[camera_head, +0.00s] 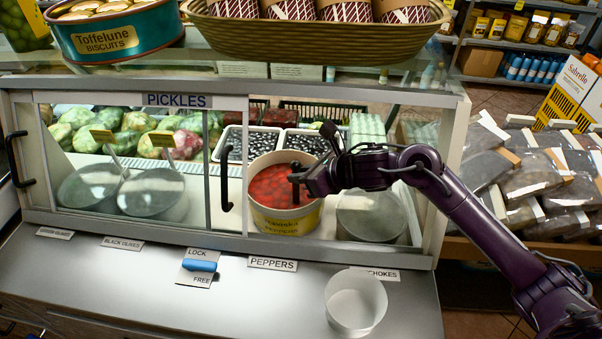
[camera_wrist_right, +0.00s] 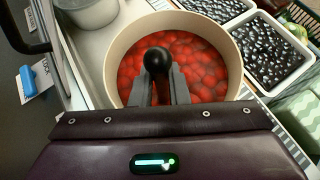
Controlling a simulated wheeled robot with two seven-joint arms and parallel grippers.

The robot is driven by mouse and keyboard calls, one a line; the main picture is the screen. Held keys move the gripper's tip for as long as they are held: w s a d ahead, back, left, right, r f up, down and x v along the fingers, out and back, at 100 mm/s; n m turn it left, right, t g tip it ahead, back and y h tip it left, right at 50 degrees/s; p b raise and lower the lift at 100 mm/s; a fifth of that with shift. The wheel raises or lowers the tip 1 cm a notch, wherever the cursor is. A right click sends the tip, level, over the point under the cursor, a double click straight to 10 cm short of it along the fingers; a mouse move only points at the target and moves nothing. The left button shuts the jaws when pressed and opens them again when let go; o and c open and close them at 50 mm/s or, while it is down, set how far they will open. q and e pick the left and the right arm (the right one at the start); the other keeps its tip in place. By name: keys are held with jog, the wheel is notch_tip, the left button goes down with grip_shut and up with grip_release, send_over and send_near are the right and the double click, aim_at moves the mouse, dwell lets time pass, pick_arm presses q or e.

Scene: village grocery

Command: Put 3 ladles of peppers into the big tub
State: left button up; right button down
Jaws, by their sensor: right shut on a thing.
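The peppers (camera_head: 270,187) are red and fill a round cream tub labelled peppers (camera_head: 287,220) inside the pickle case. They also show in the right wrist view (camera_wrist_right: 202,62). My right gripper (camera_head: 296,181) is over the pepper tub, at its right side. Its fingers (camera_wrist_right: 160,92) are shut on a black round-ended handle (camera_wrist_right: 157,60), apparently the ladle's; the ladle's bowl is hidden. A white, empty-looking tub (camera_head: 355,303), likely the big tub, stands on the counter in front of the case, right of the peppers label. My left gripper is not in view.
The case's front is open before the pepper tub; a sliding glass door with a black handle (camera_head: 225,180) covers the left. A lidded-looking tub (camera_head: 371,214) stands right of the peppers. Trays of dark olives (camera_wrist_right: 268,52) lie behind. A blue lock slider (camera_head: 199,266) sits on the counter.

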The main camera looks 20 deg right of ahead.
dwell(0.4)
notch_tip(320, 180, up, 12)
jog(key=p, duration=0.7)
jog(key=shift+f+p, duration=0.2)
jog(key=shift+p, duration=0.1)
jog(key=s+a+r, duration=0.1)
jog(key=s+a, duration=0.2)
jog(key=s, duration=0.4)
jog(key=s+a+r, duration=0.2)
jog(key=s, duration=0.5)
jog(key=shift+a+p, duration=0.35)
jog(key=shift+a, duration=0.05)
jog(key=shift+f, duration=0.1)
dwell(0.4)
